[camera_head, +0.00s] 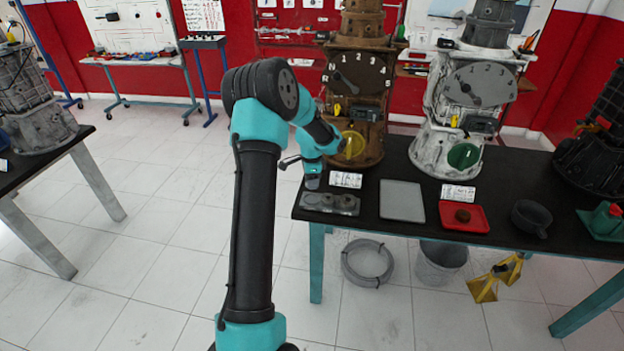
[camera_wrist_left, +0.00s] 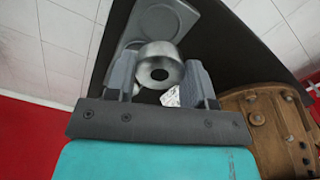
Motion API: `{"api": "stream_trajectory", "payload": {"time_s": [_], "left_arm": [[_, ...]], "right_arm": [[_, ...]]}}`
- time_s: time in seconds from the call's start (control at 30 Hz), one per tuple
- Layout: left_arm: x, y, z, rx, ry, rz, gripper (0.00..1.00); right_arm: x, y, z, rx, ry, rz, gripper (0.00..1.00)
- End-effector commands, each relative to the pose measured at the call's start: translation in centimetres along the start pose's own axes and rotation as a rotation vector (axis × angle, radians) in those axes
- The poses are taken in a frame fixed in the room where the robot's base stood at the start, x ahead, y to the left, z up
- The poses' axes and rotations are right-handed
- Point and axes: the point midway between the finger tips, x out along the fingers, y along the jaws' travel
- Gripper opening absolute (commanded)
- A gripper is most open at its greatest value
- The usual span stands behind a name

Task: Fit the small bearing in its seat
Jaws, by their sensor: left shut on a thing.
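The small bearing (camera_wrist_left: 160,56) is a shiny metal ring with a dark hole. In the left wrist view it sits between the two fingers of my left gripper (camera_wrist_left: 160,78), which is shut on it. My left gripper (camera_head: 312,182) shows in the head view above the grey seat plate (camera_head: 346,204), at the table's left front corner. The seat plate (camera_wrist_left: 134,36) also shows beyond the bearing in the left wrist view, with a round recess. The gripper hides part of the plate, and I cannot tell whether the bearing touches it.
A brown gearbox (camera_head: 352,105) stands behind the plate, with a white gearbox (camera_head: 445,130) to its right. A grey tray (camera_head: 402,214), a red tray (camera_head: 478,223) and a dark bowl (camera_head: 531,217) lie along the black table (camera_head: 505,175). A white label (camera_head: 346,180) stands close behind the plate.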

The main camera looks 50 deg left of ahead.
Motion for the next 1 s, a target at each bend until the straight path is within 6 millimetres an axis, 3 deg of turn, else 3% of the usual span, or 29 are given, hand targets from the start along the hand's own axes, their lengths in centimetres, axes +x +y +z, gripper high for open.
{"api": "stream_trajectory", "payload": {"time_s": [0.7, 1.0], "left_arm": [[4.8, 0.0, 0.0, 0.000, 0.000, 0.001, 0.21], [5.2, 0.0, 0.0, 0.000, 0.000, 0.000, 0.21]], "right_arm": [[0.0, 0.0, 0.0, 0.000, 0.000, 0.000, 0.43], [0.0, 0.0, 0.0, 0.000, 0.000, 0.000, 0.43]]}}
